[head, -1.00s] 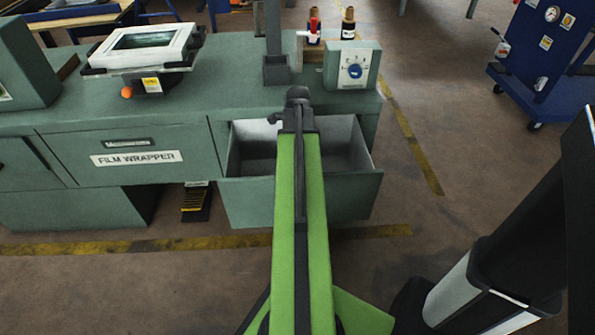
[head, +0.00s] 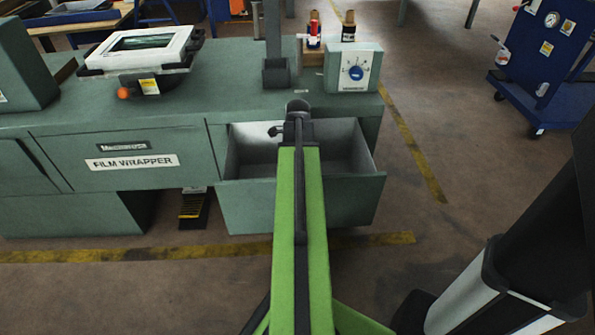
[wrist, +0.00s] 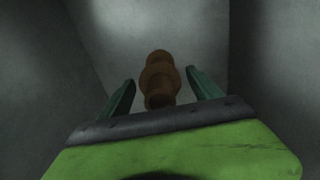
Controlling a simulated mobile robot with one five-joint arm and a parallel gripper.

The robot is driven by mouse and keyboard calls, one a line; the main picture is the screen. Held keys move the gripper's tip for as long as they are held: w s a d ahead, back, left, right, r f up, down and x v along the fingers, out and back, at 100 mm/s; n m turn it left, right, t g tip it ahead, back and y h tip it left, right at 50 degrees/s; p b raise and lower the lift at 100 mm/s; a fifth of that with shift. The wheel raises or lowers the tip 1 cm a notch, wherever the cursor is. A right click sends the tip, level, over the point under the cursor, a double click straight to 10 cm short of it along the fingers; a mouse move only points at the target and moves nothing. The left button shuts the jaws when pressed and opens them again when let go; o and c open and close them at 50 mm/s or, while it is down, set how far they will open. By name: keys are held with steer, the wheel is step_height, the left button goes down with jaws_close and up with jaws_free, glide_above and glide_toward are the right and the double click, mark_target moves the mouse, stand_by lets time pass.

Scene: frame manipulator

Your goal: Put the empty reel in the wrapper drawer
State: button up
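The wrapper drawer (head: 345,192) stands open below the bench top, right of the film wrapper label. My arm reaches over its front and hides part of its inside. In the wrist view, the empty reel (wrist: 160,78) is a small brown spool-like shape between the two green fingers of my gripper (wrist: 162,88). The fingers are apart, with a gap on each side of the reel. Grey drawer walls (wrist: 45,70) surround it. Whether the reel touches the drawer floor cannot be told. In the head view my fingers and the reel are hidden.
The green bench (head: 225,100) carries a tilted screen unit (head: 145,50), a dark post (head: 273,40) and a box with a blue dial (head: 353,72). A blue cart (head: 545,60) stands at the back right.

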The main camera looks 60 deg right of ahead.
steer(key=shift+r, duration=0.1)
step_height(320, 180, up, 12)
steer(key=p, duration=1.2)
steer(key=shift+r, duration=0.2)
steer(key=shift+f, duration=0.1)
